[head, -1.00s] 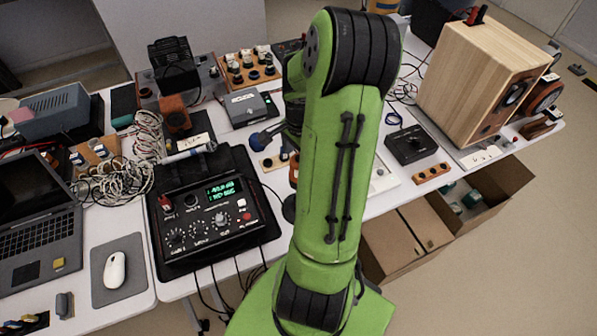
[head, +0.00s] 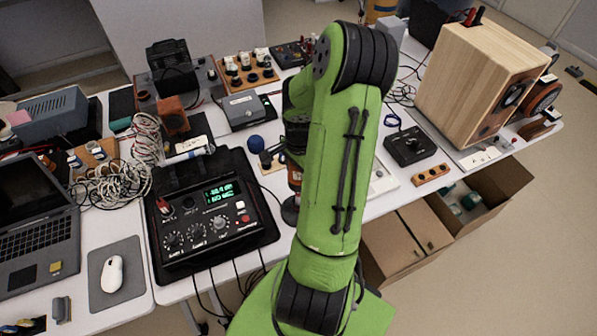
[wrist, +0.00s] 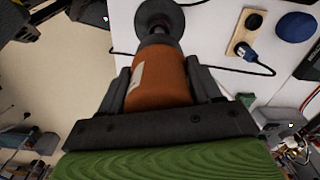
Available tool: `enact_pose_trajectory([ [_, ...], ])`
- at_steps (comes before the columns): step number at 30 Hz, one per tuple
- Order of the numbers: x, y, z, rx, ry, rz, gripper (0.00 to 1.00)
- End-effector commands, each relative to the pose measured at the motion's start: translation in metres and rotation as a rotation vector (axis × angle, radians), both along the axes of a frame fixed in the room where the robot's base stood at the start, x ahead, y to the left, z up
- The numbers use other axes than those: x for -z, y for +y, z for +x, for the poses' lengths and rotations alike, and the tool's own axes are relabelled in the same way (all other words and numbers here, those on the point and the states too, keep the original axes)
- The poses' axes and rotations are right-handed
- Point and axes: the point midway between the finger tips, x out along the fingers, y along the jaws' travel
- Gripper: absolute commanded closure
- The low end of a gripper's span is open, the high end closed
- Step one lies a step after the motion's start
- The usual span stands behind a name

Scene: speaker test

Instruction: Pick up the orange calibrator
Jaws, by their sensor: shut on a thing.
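The orange calibrator (wrist: 160,78) is an orange cylinder with a pale label and a dark grey end. In the wrist view it lies between the two dark fingers of my gripper (wrist: 163,88), which are shut on its sides. Its dark narrower end (wrist: 158,20) points away from the gripper, over the white table. In the head view, only a sliver of the orange body (head: 294,176) shows left of my green arm, which hides most of it and the gripper. I cannot tell whether its far end touches the table.
A black instrument with a green display (head: 205,220) stands left of my arm. A blue ball (head: 257,143) is just behind the gripper area. To the right are a black box with a knob (head: 410,146) and a large wooden speaker (head: 480,85). Cables hang at the table's front edge.

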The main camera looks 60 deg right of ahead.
Motion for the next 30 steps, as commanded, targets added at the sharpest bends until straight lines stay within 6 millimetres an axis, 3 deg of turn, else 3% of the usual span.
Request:
enact_pose_trajectory([
  [1, 0.0, 0.0, 0.0, 0.0, 0.0, 0.0, 0.74],
  [3, 0.0, 0.0, 0.0, 0.0, -0.001, -0.001, 0.85],
  [9, -0.004, -0.001, 0.0, 0.0, -0.001, -0.002, 0.85],
  [21, -0.092, -0.001, 0.001, 0.001, -0.003, -0.005, 0.85],
  [30, -0.101, 0.0, 0.0, 0.0, -0.001, 0.0, 0.85],
])
